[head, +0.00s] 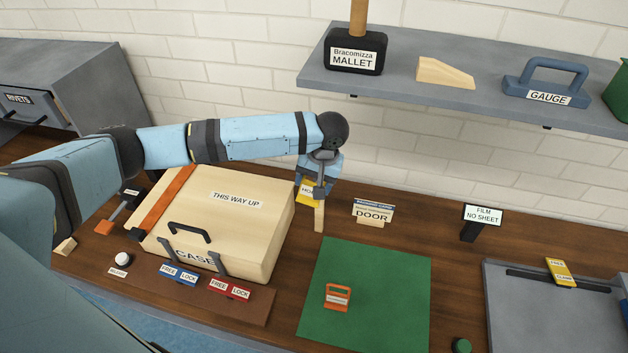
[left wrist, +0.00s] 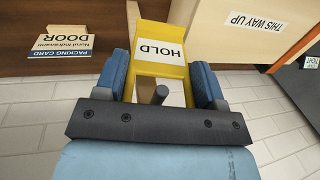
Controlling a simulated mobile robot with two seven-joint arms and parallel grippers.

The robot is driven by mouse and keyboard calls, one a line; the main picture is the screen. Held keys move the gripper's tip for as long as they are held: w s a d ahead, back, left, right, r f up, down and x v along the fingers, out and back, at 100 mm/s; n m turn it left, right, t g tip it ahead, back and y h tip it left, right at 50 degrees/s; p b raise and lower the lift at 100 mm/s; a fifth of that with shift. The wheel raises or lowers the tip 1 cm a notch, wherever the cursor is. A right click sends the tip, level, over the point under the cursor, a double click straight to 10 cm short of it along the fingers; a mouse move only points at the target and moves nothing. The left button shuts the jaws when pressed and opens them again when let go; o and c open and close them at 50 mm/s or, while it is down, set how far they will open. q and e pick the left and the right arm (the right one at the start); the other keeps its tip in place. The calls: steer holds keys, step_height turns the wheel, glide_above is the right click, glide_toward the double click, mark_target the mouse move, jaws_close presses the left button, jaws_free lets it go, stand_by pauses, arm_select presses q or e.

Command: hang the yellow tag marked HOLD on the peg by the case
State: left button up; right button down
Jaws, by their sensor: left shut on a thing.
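The yellow tag (head: 306,190) marked HOLD is held by my left gripper (head: 314,187), right of the case (head: 222,222). In the left wrist view the tag (left wrist: 160,58) sits between the two blue fingers of the gripper (left wrist: 163,85), which is shut on it. A wooden post (head: 319,217) stands just below the gripper, beside the case. In the left wrist view a grey peg end (left wrist: 160,95) shows within the opening of the tag's yellow frame. I cannot tell whether it passes through. My right gripper is out of view.
A DOOR packing card (head: 372,213) stands right of the post. A green mat (head: 375,270) with an orange item (head: 337,296) lies in front. A grey shelf (head: 400,88) with a mallet (head: 355,55) is above. Blue (head: 179,274) and red (head: 230,289) FREE/LOCK labels lie before the case.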

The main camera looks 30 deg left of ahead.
arm_select(q)
steer(key=o, duration=1)
steer(key=shift+f, duration=0.2)
steer(key=shift+s, duration=0.1)
